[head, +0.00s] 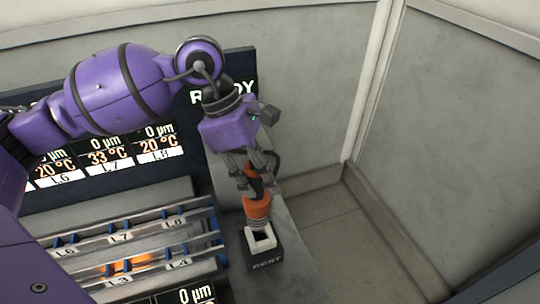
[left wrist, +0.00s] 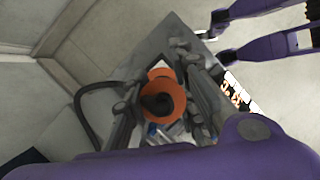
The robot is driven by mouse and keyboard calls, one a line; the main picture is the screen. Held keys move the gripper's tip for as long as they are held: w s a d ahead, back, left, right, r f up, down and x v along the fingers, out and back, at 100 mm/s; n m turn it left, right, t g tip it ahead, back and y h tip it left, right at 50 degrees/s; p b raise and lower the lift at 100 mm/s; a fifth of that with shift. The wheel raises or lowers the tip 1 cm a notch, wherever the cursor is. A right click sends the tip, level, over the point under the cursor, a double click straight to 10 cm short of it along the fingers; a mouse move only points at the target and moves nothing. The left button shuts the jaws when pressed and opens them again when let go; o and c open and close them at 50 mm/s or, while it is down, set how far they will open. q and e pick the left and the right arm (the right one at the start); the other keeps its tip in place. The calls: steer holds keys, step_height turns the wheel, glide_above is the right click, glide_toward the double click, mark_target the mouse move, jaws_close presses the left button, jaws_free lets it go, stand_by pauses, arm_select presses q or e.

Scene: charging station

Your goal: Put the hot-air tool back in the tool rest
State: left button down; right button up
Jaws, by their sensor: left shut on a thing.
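The hot-air tool (head: 257,207), orange with a black cable, stands roughly upright at the tool rest. My left gripper (head: 254,168) is shut on its upper part from above. In the left wrist view the tool's orange top (left wrist: 163,98) sits between the two fingers of my left gripper (left wrist: 166,104). The tool rest (head: 265,257) is a dark block marked REST with a white U-shaped cradle (head: 261,238) on top. The tool's lower end is at the cradle; whether it is fully seated I cannot tell.
A rack with blue dividers and slots labelled L6, L7, L8 (head: 122,237) stands left of the rest. A dark display panel (head: 110,160) with readings is behind it. Grey bench surface (head: 300,278) is bare right of the rest. Grey walls (head: 460,110) enclose the back and right.

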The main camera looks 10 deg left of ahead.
mark_target(263, 196)
arm_select(q)
steer(key=shift+w+d+r, duration=0.15)
steer(key=shift+w+d, duration=0.05)
steer(key=shift+d, duration=0.05)
steer(key=shift+s+a, duration=0.1)
steer(key=shift+f+b, duration=0.65)
steer(key=shift+f, duration=1.1)
